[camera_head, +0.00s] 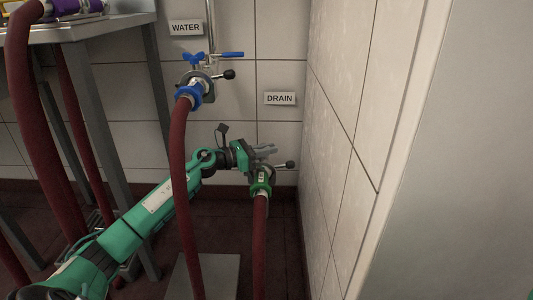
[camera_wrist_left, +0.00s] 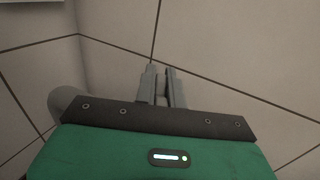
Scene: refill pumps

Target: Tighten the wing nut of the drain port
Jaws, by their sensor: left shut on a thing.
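The drain port (camera_head: 262,180) is low on the back wall near the corner, with a green collar and a short lever ending in a black knob (camera_head: 291,164). A dark red hose hangs from it. My left gripper (camera_head: 266,151) is at the top of this port, shut on the wing nut. The fingers hide the nut itself. In the left wrist view the two grey fingers (camera_wrist_left: 164,88) stand close together with a narrow gap. The nut cannot be made out there. My right gripper is not in view.
The water port (camera_head: 196,84), with a blue wing nut, blue lever and red hose (camera_head: 179,180), is above and left of my gripper. That hose hangs in front of my left arm. The tiled side wall (camera_head: 345,130) is close on the right. A metal table (camera_head: 90,28) stands left.

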